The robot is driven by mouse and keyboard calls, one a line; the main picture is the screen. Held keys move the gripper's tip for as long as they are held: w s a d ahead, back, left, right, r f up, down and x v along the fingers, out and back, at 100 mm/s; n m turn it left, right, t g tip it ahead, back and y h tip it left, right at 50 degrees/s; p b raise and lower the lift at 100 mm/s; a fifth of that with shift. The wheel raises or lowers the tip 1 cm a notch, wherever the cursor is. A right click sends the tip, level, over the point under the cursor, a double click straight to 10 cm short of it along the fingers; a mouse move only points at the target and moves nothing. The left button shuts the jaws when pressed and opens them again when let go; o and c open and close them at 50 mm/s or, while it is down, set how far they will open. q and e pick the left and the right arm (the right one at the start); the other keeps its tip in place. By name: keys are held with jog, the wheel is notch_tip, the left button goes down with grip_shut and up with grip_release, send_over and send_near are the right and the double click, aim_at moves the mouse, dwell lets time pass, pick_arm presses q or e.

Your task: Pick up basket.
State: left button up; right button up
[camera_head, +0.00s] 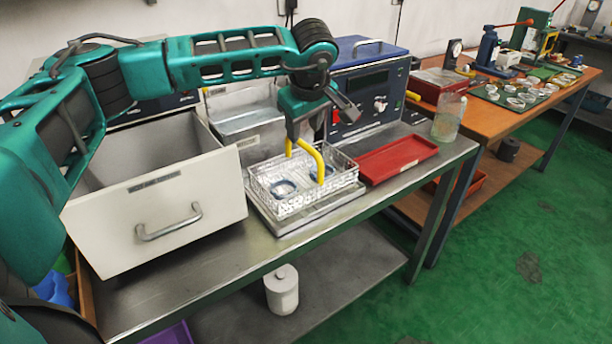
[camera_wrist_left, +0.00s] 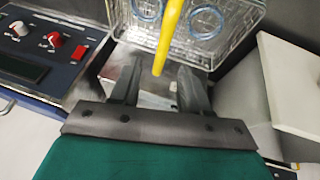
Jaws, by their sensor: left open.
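The wire basket (camera_head: 262,197) stands on a metal plate on the bench, with blue-rimmed rings (camera_head: 284,187) lying inside. Its yellow handle (camera_head: 320,165) stands up over the middle. My left gripper (camera_head: 305,136) is above the basket, pointing down, its fingers open near the top of the handle. In the left wrist view, the yellow handle (camera_wrist_left: 170,35) reaches toward the gap between the open fingers (camera_wrist_left: 160,80). The basket mesh (camera_wrist_left: 225,50) lies beyond it. I cannot tell whether a finger touches the handle. My right gripper is not in view.
A large open white drawer or box (camera_head: 155,215) stands left of the basket. A red tray (camera_head: 397,160) and a glass jar (camera_head: 449,118) are to its right. A blue instrument box (camera_head: 368,95) stands behind. The bench's front strip is clear.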

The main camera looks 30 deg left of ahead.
aim_at(303, 142)
pick_arm(q)
jog(key=x, duration=0.8)
jog(key=shift+s+d+f, duration=0.1)
jog(key=shift+d+f, duration=0.05)
grip_shut()
dwell(1.2)
